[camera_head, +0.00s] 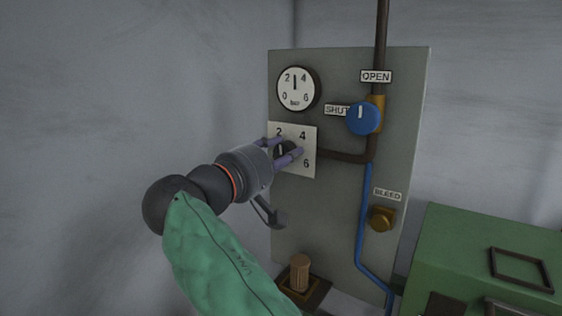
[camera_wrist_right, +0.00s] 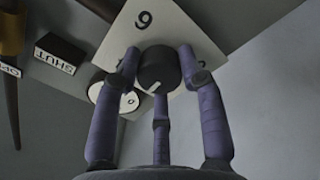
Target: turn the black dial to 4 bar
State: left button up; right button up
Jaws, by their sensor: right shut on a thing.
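The black dial (camera_head: 283,151) sits on a white plate (camera_head: 307,137) marked 2, 4 and 6. My right gripper (camera_head: 286,149) reaches in from the lower left and is shut on the dial. In the right wrist view the black dial (camera_wrist_right: 159,69) is between my purple fingers, with its white pointer line facing down and slightly left. That view is roughly upside down, so the pointer is near the plate's top, between 2 and 4. Fingers cover part of the plate. The round gauge (camera_head: 296,89) above has its needle about straight up, between 2 and 4. My left gripper is not in view.
A blue knob (camera_head: 363,119) is at the right, below an OPEN label (camera_head: 376,76) and beside a SHUT label (camera_head: 336,110). A brass bleed knob (camera_head: 381,219) is lower. A green machine (camera_head: 480,245) stands at the lower right. The wall at left is clear.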

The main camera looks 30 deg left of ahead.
jog(key=m, duration=0.2)
jog(key=m+b, duration=0.1)
jog(key=m, duration=0.1)
jog(key=shift+a+f+m, duration=0.1)
jog(key=shift+f+m, duration=0.1)
jog(key=shift+m, duration=0.1)
jog(key=shift+r+m+b, duration=0.1)
jog(key=shift+m+b, duration=0.4)
jog(key=shift+m, duration=1.4)
jog(key=o, duration=1.1)
jog(key=shift+o, duration=0.2)
jog(key=shift+r, duration=0.1)
jog(key=s+a, duration=0.1)
jog(key=s, duration=1.1)
jog(key=shift+a, duration=0.1)
